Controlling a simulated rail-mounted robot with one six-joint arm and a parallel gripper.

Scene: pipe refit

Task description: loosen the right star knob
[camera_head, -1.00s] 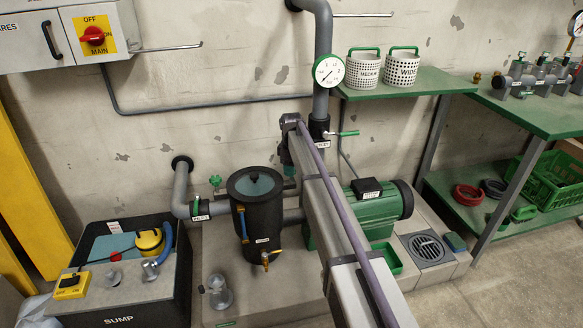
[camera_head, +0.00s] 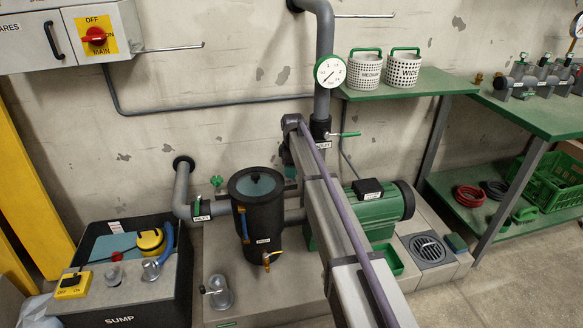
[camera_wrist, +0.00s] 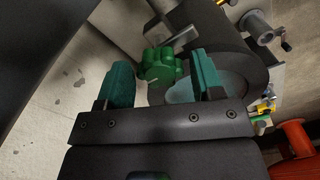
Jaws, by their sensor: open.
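A green star-shaped knob (camera_wrist: 160,66) shows in the wrist view between the two green finger pads of my gripper (camera_wrist: 161,60). The fingers are open, with a gap visible on each side of the knob. I cannot tell how deep the knob sits between them. Beside it is the dark strainer pot with its round grey-blue lid (camera_wrist: 190,88), partly hidden by the right finger. In the head view, the black pot (camera_head: 256,225) stands upright with its lid on. A small green knob (camera_head: 217,182) shows left of the pot. My arm hides the gripper and the area right of the pot.
A green pump motor (camera_head: 385,207) and grey outlet pipe (camera_head: 323,60) with a gauge (camera_head: 330,71) stand close by my arm. The sump tank (camera_head: 115,305) is at the lower left. A green bench (camera_head: 540,110) is at right. Open floor lies at the lower right.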

